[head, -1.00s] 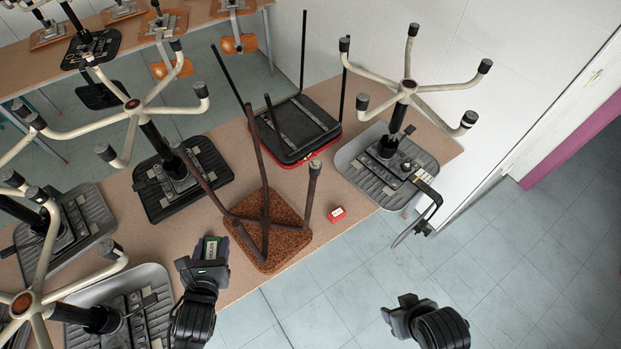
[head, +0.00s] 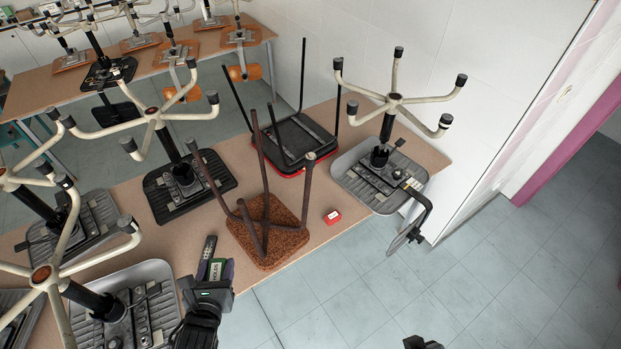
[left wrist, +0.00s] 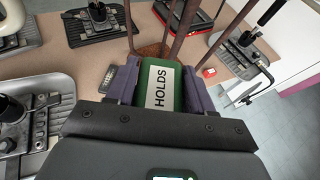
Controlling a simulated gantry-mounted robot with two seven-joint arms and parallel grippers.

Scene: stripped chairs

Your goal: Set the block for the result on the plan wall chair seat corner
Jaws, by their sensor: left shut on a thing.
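My left gripper (head: 216,273) is shut on a green block (left wrist: 161,86) with a white label reading "HOLDS". It holds the block over the near edge of the table, left of the brown speckled seat. A grey upturned chair seat (head: 352,180) lies at the right end of the table by the white wall, its pale star base in the air. A black seat with a red rim (head: 303,142) lies also near the wall. Which seat is the plan wall one I cannot tell. Only a bit of my right gripper (head: 422,343) shows at the bottom edge.
A small red block (head: 332,217) lies on the table (head: 305,247) beside the brown speckled seat (head: 276,245). A dark slim item (head: 207,254) lies near my left gripper. Upturned chair legs stand up around. The floor at right is clear.

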